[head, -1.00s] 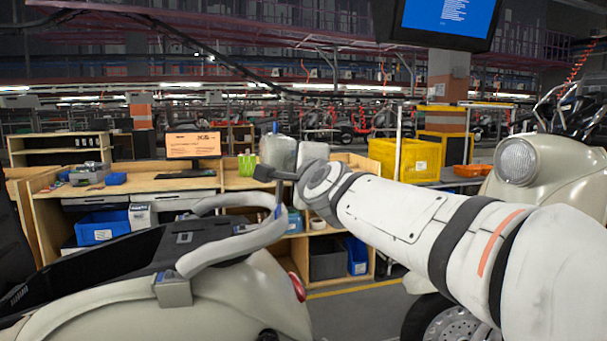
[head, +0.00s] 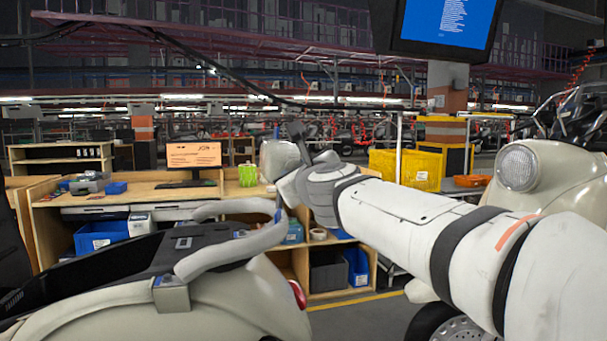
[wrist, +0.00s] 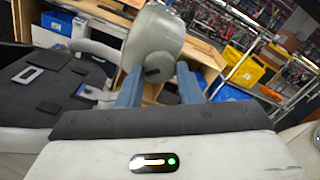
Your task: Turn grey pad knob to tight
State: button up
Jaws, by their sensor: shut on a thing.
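A rounded grey-green piece, which I take to be the grey pad knob (wrist: 155,38), fills the top middle of the wrist view. Its narrow near end, with a small dark patch, lies between the two blue fingers of my gripper (wrist: 159,86). My gripper is shut on it, though the exact contact is hard to see. In the head view the grey piece (head: 277,160) shows just left of my wrist, above the curved grey rail of the pale vehicle body (head: 230,300). Any tight mark is not visible.
A wooden workbench (head: 75,198) with blue bins (head: 100,236) stands behind. A yellow crate (head: 405,168) is at the back right. Another pale vehicle with a round headlamp (head: 518,168) stands at the right. A screen (head: 447,25) hangs above.

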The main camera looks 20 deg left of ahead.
jog(key=shift+a+m+b, duration=0.1)
jog(key=shift+m+b, duration=0.45)
jog(key=shift+m, duration=3.65)
jog(key=o, duration=1)
jog(key=shift+s, duration=0.1)
jog(key=v, duration=0.7)
jog(key=shift+s, duration=0.35)
